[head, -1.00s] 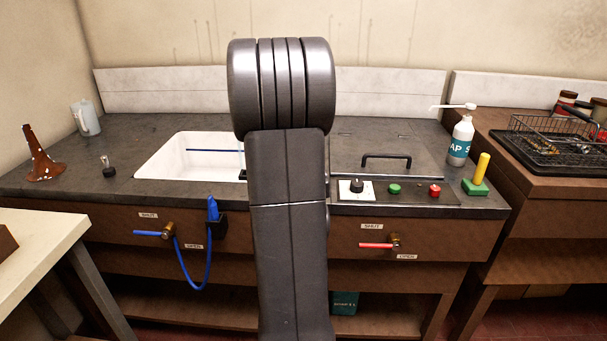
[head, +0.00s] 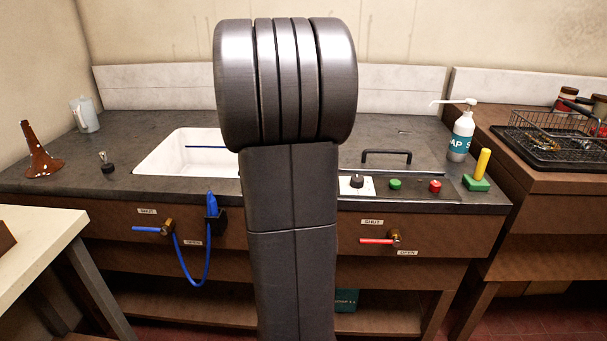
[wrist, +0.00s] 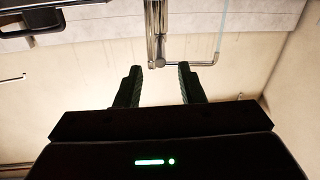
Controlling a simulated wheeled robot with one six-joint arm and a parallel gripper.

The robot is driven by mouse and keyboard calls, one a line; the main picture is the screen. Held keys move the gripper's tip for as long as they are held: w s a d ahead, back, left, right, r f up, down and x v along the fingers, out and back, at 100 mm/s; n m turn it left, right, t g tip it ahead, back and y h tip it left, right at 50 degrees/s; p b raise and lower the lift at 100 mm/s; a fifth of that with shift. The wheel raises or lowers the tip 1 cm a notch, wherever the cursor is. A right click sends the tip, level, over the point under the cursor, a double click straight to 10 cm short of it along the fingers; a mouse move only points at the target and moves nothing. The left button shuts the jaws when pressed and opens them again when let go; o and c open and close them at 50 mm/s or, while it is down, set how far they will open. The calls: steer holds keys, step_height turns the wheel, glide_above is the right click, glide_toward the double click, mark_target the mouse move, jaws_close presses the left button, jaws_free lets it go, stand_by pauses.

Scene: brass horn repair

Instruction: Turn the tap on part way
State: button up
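A chrome tap (wrist: 155,30) shows in the wrist view, which appears upside down. A thin lever (wrist: 200,63) sticks out from its end to the right in that view. In the head view the tap is hidden behind my arm. My gripper (wrist: 160,70) is open, its two dark fingers apart with nothing held between them. The fingertips are close to the tap's lever end in the picture; I cannot tell whether they touch. The white sink (head: 170,160) is partly hidden by my arm.
On the bench front are a blue lever (head: 147,229) and a red lever (head: 376,241), each with shut and open labels. A blue hose (head: 182,272) hangs there.

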steer(key=s, duration=0.6)
steer(key=shift+d, duration=0.25)
steer(key=shift+w, duration=0.15)
steer(key=w, duration=0.4)
steer(key=w+p, duration=0.1)
steer(key=w, duration=0.4)
steer(key=w+a, duration=0.1)
steer(key=w, duration=0.3)
steer(key=shift+w+a+p, duration=0.1)
steer(key=shift+w+p, duration=0.2)
steer(key=shift+w, duration=0.1)
steer(key=shift+s, duration=0.1)
steer(key=shift+a, duration=0.2)
steer(key=shift+d, duration=0.1)
steer(key=shift+s, duration=0.15)
